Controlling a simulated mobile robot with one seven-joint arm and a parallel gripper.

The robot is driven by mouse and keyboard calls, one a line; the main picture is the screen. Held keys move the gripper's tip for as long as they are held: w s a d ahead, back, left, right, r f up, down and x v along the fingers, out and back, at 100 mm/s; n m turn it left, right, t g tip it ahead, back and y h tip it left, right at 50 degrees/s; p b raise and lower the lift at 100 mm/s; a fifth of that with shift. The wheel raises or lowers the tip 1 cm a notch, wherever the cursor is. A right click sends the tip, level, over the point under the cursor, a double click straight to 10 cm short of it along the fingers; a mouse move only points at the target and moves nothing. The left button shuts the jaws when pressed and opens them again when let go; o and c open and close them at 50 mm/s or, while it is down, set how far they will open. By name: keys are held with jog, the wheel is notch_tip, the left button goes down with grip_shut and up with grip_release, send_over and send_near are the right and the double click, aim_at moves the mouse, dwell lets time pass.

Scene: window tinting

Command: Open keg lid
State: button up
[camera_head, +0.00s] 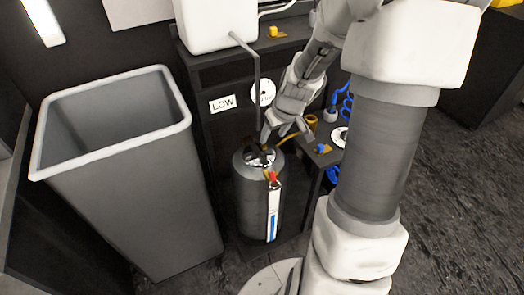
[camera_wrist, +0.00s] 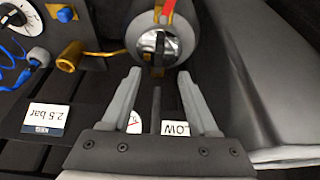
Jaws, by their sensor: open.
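The keg (camera_head: 246,205) is a dark grey cylinder standing upright on a low dark base in the head view. Its lid (camera_head: 261,158) is a shiny disc on top with dark and red parts; it also shows in the wrist view (camera_wrist: 172,46). My gripper (camera_head: 286,135) is above the keg top, slightly to its right in the head view. In the wrist view my gripper (camera_wrist: 158,78) has its fingers spread wide and empty, with the lid beyond the fingertips. The fingers look apart from the lid.
A large grey bin (camera_head: 130,180) stands left of the keg. A white container (camera_head: 215,22) with a thin pipe sits above the dark cabinet bearing a "LOW" label (camera_head: 222,103). A small side panel with a blue knob (camera_head: 322,148) and blue hoses is close on the right.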

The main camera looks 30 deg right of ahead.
aim_at(264, 154)
jog(key=b+x, duration=0.3)
jog(key=x, duration=1.1)
jog(key=shift+f, duration=0.15)
grip_shut()
dwell(0.8)
